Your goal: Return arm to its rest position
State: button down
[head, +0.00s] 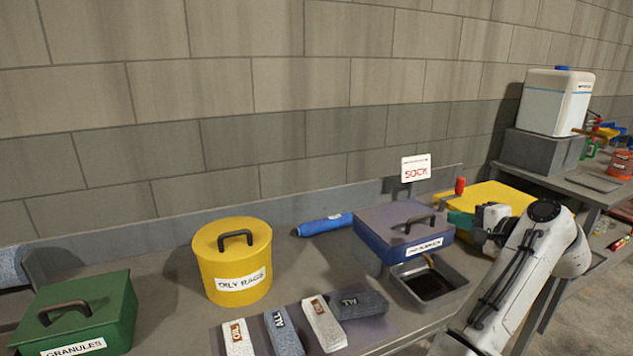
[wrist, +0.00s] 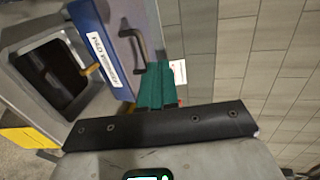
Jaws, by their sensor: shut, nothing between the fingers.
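My white arm reaches in from the lower right of the head view. My gripper (head: 460,219) has teal fingers pointing left, beside the right end of the blue box with a grey lid (head: 404,222). In the wrist view the teal fingers (wrist: 156,72) are together with nothing between them. The blue box's label and dark handle show just left of them there. I cannot tell whether the fingers touch the box.
A metal tray with dark contents (head: 430,284) lies in front of the blue box. A yellow case (head: 497,196) is behind my gripper. A wall (head: 270,90) runs behind.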

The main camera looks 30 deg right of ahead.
jog(key=s+a+f+n+g, duration=0.45)
jog(key=s+a+f, duration=0.2)
jog(key=f, duration=0.35)
jog(key=s+a+f+n+g, duration=0.45)
jog(key=a+f, duration=0.25)
jog(key=f, duration=0.3)
jog(key=s+a+f+n+g, duration=0.1)
jog(key=s+a+f+n, duration=0.2)
jog(key=s, duration=0.4)
jog(key=s+a+f+n+g, duration=0.2)
jog(key=s+a+f+n, duration=0.1)
jog(key=s+a+f, duration=0.2)
jog(key=s+a+f+n+g, duration=0.2)
jog(key=s+a+f+n, duration=0.1)
jog(key=s+a, duration=0.4)
jog(key=s+f, duration=0.1)
jog(key=s, duration=0.2)
jog(key=shift+s+a+f+y, duration=0.25)
jog(key=shift+a+f+y, duration=0.05)
